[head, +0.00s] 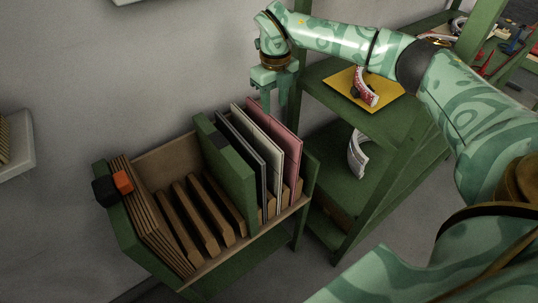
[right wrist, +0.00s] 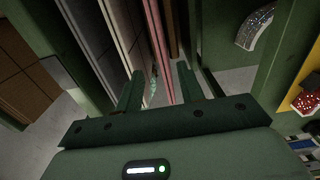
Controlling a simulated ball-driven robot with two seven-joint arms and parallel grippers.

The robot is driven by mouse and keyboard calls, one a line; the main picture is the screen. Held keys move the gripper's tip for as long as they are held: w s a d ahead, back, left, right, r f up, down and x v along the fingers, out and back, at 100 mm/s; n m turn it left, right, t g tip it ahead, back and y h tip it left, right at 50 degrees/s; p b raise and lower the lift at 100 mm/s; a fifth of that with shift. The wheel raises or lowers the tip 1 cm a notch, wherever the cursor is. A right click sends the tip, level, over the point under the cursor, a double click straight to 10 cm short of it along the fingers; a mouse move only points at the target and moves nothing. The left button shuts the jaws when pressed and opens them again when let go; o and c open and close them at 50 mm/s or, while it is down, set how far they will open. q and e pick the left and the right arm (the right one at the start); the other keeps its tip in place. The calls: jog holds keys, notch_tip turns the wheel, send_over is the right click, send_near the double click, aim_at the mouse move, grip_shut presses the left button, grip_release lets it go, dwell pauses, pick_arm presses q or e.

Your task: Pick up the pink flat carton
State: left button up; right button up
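The pink flat carton (head: 284,146) stands upright in the slotted green rack (head: 239,170), rightmost in a row with pale and dark flat panels (head: 250,150). My right gripper (head: 275,110) points down at the top of the pink carton in the head view. In the right wrist view its two fingers (right wrist: 158,84) are spread, with the pink carton's edge (right wrist: 155,40) running between them. I cannot tell whether a finger touches it. My left gripper is out of view.
Brown panels (head: 146,215) and empty wooden slots fill the rack's left part; a black-and-orange item (head: 121,182) sits on its left end. Right of it, green shelving (head: 340,190) holds a yellow mat (head: 386,101) with a red-speckled arc (head: 365,87), and a pale arc (head: 356,153) below.

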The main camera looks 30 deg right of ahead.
aim_at(277, 130)
notch_tip(277, 130, down, 4)
jog(key=shift+w+f+b, duration=0.1)
jog(key=shift+f+b, duration=0.05)
jog(key=shift+b, duration=0.25)
jog(key=shift+f, duration=0.5)
jog(key=f+b, duration=0.1)
jog(key=f, duration=0.1)
jog(key=s+f+b, duration=0.1)
jog(key=f, duration=0.1)
jog(key=shift+d+f, duration=0.2)
jog(key=shift+f, duration=0.4)
jog(key=shift+r, duration=0.1)
grip_shut()
